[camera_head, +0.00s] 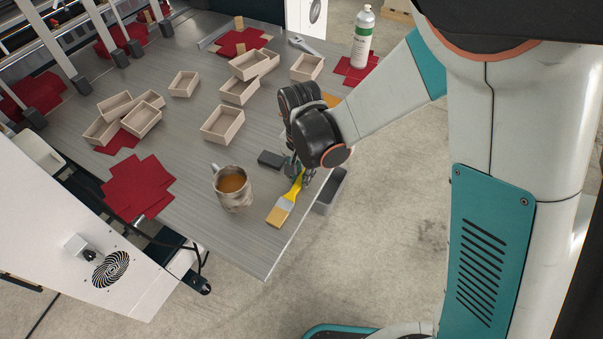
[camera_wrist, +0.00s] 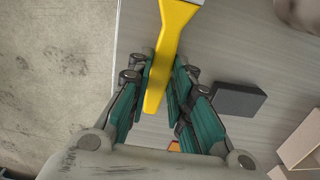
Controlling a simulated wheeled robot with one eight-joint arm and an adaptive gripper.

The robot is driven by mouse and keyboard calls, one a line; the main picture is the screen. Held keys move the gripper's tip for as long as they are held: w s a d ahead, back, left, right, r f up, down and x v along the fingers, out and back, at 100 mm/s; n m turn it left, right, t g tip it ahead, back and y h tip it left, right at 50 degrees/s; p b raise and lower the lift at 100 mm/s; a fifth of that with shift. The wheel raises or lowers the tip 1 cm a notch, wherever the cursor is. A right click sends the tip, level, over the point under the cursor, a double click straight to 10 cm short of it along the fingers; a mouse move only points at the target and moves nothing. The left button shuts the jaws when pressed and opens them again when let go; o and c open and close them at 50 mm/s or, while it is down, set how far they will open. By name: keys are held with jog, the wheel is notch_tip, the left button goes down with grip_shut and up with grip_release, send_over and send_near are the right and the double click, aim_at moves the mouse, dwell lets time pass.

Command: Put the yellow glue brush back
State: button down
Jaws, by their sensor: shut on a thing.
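The yellow glue brush (camera_head: 286,204) has a yellow handle, a metal band and a pale bristle end. In the head view it is near the right edge of the table, bristles towards the front. My gripper (camera_head: 303,174) is shut on its handle. In the wrist view the yellow handle (camera_wrist: 172,45) lies between my teal-padded fingers (camera_wrist: 158,82), with the bristles out of the frame. I cannot tell whether the brush touches the table. A grey open container (camera_head: 331,191) is at the table's right edge beside my gripper, partly hidden by it.
A mug of brown liquid (camera_head: 232,188) stands left of the brush. A dark block (camera_head: 270,159) lies behind it, also in the wrist view (camera_wrist: 238,99). Several wooden trays (camera_head: 222,124), red sheets (camera_head: 138,187) and a bottle (camera_head: 361,38) are farther off. The front table corner is clear.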

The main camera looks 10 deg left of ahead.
jog(key=c, duration=1.4)
grip_release()
jog(key=shift+c, duration=0.2)
notch_tip(320, 180, up, 12)
jog(key=p, duration=0.3)
jog(key=shift+s, duration=0.15)
